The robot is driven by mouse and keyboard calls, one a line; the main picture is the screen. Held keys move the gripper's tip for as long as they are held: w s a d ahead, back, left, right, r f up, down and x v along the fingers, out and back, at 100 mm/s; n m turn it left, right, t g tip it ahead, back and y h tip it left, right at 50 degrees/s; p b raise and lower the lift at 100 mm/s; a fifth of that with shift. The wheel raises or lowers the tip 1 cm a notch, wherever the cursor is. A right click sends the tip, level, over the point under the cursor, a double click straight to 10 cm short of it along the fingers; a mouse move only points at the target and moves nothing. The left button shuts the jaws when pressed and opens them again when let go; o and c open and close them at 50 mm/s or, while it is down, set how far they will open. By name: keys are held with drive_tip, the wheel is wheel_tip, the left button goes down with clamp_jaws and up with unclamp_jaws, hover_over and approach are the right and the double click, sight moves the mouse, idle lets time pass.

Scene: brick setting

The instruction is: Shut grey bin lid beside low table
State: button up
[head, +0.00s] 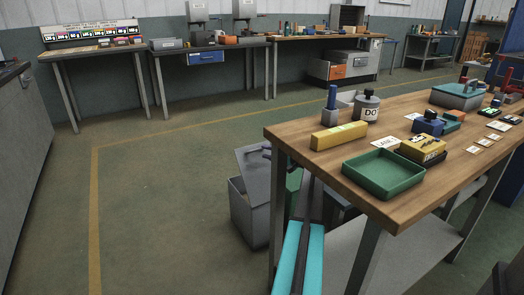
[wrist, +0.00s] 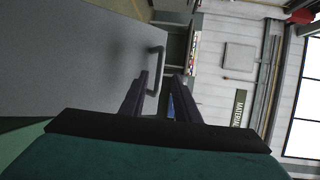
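The grey bin (head: 252,212) stands on the floor at the left end of the wooden-topped table (head: 345,178). Its grey lid (head: 252,160) is raised and tilted. In the wrist view the lid (wrist: 75,55) fills the upper left as a flat grey panel with a bar handle (wrist: 160,65). My gripper (wrist: 162,78) is open, its two dark fingers apart. The handle shows just ahead of and between the fingertips, close to the left finger; I cannot tell whether they touch. In the head view, the table partly hides my gripper beside the lid.
A green tray (head: 383,174), a yellow block (head: 338,136) and several tools and containers sit on the table. Its legs and lower shelf (head: 415,245) stand close to my arm. The green floor left of the bin is clear. Workbenches (head: 205,48) line the far wall.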

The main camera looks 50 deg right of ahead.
drive_tip(key=s+p, duration=0.1)
drive_tip(key=s, duration=0.6)
drive_tip(key=shift+r, duration=0.45)
drive_tip(key=shift+s, duration=0.1)
drive_tip(key=shift+c, duration=0.4)
